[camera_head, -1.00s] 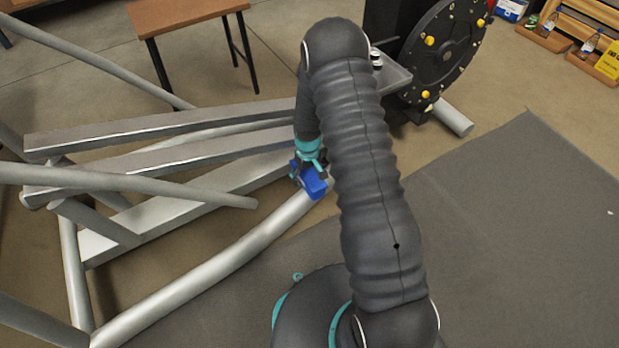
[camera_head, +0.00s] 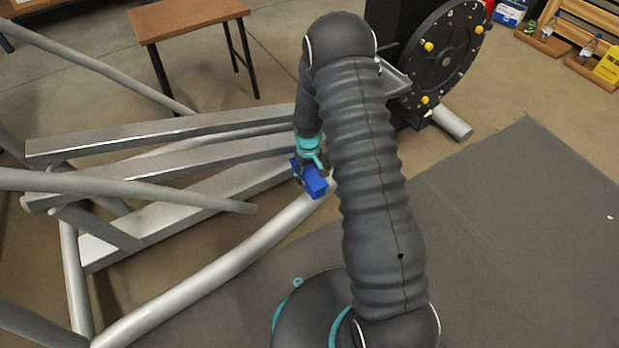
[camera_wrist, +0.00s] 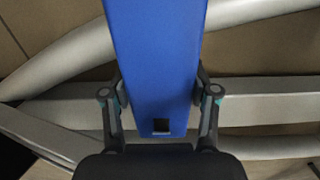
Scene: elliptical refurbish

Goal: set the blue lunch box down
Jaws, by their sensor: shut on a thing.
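The blue lunch box (camera_head: 313,182) is held in my gripper (camera_head: 306,168), left of my forearm in the head view. In the wrist view the lunch box (camera_wrist: 155,62) is a long blue block running up out of the picture. The two fingers of my gripper (camera_wrist: 160,100) press on its left and right sides. The box appears above the metal frame's tubes and beams. I cannot tell whether it touches any of them. Part of the gripper is hidden behind the box.
A metal frame of bars and a curved tube (camera_head: 215,268) fills the left side. A small wooden table (camera_head: 190,15) stands behind it. A black disc with yellow knobs (camera_head: 440,60) stands at the back right. A grey mat (camera_head: 520,220) on the right is mostly clear.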

